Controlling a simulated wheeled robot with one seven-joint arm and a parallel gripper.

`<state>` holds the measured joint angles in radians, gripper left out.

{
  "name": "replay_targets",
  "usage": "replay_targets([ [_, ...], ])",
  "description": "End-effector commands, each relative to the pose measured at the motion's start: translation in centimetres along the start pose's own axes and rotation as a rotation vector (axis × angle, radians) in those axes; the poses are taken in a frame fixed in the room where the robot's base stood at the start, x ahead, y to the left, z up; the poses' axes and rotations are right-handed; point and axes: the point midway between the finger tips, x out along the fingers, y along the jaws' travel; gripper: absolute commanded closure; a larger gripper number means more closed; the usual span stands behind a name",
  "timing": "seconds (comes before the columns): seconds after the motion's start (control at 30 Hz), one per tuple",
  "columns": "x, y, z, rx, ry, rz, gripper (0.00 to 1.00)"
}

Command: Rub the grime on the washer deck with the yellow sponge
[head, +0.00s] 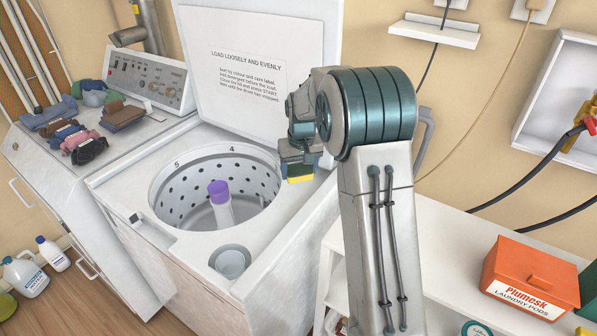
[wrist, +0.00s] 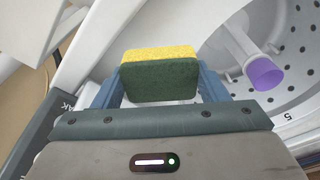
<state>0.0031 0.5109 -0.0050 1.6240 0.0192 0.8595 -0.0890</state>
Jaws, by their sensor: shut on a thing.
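My gripper (wrist: 158,90) is shut on the yellow sponge (wrist: 157,54), which has a dark green scouring side, seen in the wrist view. In the head view the sponge (head: 299,179) shows as a small yellow edge under my gripper (head: 298,165), above the right part of the washer deck (head: 130,185). The washer's lid stands open behind it. I cannot tell whether the sponge touches the deck. No grime is visible; the deck around the sponge is partly hidden by my gripper and arm.
The open washer drum (head: 175,205) with a purple-capped agitator (head: 218,190) lies left of my gripper. Folded clothes (head: 60,132) lie on the neighbouring machine. An orange laundry pods box (head: 531,278) stands on the white shelf at right.

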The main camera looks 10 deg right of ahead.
Motion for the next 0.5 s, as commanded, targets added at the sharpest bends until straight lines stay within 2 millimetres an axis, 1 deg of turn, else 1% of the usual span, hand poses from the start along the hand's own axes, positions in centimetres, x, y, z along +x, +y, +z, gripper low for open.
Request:
replay_targets([
  [0.33, -0.3, -0.1, -0.1, -0.002, 0.002, 0.0, 0.51],
  [0.5, -1.7, -0.1, -0.3, -0.002, 0.003, 0.0, 0.51],
])
